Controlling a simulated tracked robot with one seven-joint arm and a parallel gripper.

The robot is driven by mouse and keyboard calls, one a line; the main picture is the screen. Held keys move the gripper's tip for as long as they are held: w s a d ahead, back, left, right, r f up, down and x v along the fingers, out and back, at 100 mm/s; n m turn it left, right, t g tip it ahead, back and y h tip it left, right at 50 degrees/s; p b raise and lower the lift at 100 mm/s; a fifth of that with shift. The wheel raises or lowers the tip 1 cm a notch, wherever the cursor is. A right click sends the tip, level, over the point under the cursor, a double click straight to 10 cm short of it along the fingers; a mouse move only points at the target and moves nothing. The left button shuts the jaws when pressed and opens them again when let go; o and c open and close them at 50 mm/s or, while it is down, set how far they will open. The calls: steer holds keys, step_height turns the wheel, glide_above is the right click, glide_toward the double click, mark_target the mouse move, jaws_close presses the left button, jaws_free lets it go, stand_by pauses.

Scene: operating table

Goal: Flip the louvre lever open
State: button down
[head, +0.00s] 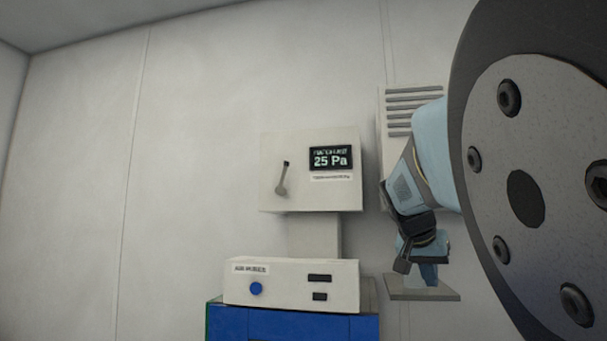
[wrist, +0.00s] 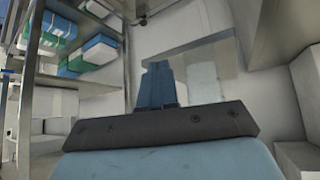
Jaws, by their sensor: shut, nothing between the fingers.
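The lever (head: 283,179) is a small grey handle with a dark tip on the front of a pale wall box (head: 325,198). It stands nearly upright, its dark tip at the top and leaning slightly right. The box's display (head: 331,158) reads 25 Pa. A slatted louvre panel (head: 412,98) is on the wall to the right, partly hidden by my arm. My gripper (head: 429,280) is right of and below the lever box, apart from the lever, with its fingers pointing down. It is shut and empty. Its blue fingers (wrist: 158,68) also show in the wrist view; the lever does not.
A white device (head: 291,284) with a blue knob sits on a blue cabinet (head: 285,326) below the box. A small grey ledge (head: 411,294) is by my gripper. In the wrist view, metal shelving (wrist: 100,86) with green and blue packs (wrist: 58,28) stands left.

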steer(key=s+d+r+m+h, duration=0.1)
steer(key=d+r+m+h, duration=0.15)
steer(key=r+m, duration=0.7)
steer(key=d+r+m+h, duration=0.2)
steer(key=r+m+h, duration=0.3)
steer(key=r, duration=0.7)
steer(key=w+a+r+m+g+h, duration=0.15)
steer(key=a+r+m+h, duration=0.25)
steer(key=a+r+m, duration=0.5)
steer(key=w+d+f+m, duration=0.1)
steer(key=w+d, duration=0.1)
steer(key=d, duration=0.5)
steer(key=w+d+f+m, duration=0.1)
steer(key=w+d, duration=0.1)
steer(key=d, duration=0.6)
steer(key=shift+w+d+f, duration=0.2)
steer(key=shift+w+f, duration=0.05)
steer(key=shift+t, duration=0.25)
steer(key=shift+y, duration=0.25)
